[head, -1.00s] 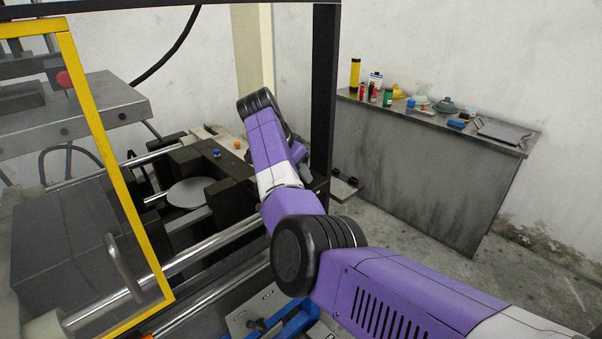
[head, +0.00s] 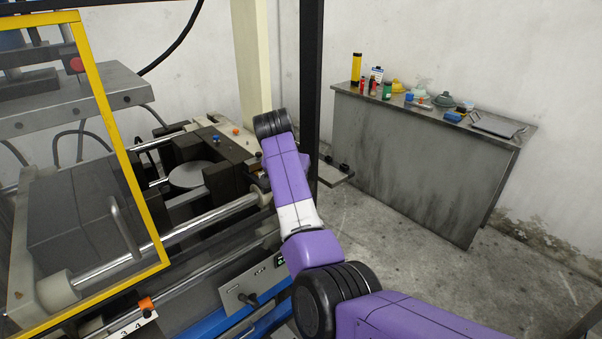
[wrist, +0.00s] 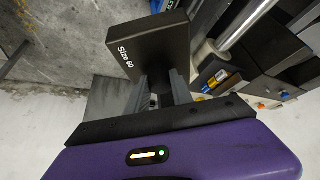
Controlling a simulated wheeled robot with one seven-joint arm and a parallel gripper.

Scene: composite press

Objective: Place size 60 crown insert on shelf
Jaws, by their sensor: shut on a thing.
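The crown insert (wrist: 148,42) is a dark block with "Size 60" in white on its face. In the wrist view it is held between the two grey fingers of my gripper (wrist: 162,84), which is shut on it. In the head view my arm reaches toward the right side of the press, and its own links hide the gripper and insert. A small grey plate (head: 338,176), possibly the shelf, juts out beside the black post. A flat grey surface (wrist: 106,100) shows left of the fingers in the wrist view; I cannot tell whether it is the same plate.
The press has a yellow-framed guard (head: 148,215), steel rods and a round plate (head: 193,175). A black post (head: 311,90) stands just right of my arm. A grey bench (head: 415,150) with bottles and small items stands at the back right. Floor before it is clear.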

